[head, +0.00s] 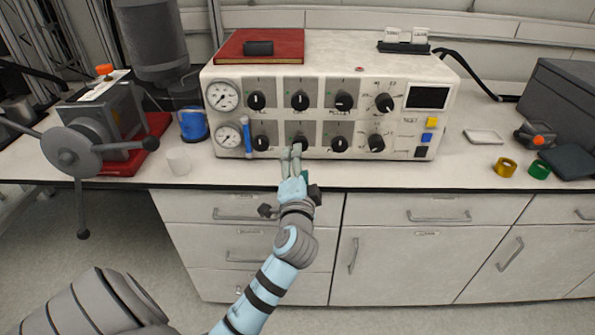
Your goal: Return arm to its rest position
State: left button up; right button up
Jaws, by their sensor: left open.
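My left gripper (291,158) is at the front of the white control box (330,53). Its fingertips are open at the lower middle knob (299,142). I cannot tell whether they touch the knob. My left arm (262,291) reaches up from the bottom of the head view, stretched forward over the bench edge. The box carries two rows of black knobs, two round gauges (223,96) on its left side and a dark screen (427,97) on its right. My right gripper is not in view.
A blue cup (193,124) and a small white cup (178,162) stand left of the box, near a grey device with a handwheel (72,148). Yellow (505,167) and green (539,169) rings lie at right. Drawers (240,215) are below the bench.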

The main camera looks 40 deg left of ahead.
pick_arm(q)
jog(key=shift+v, duration=1.7)
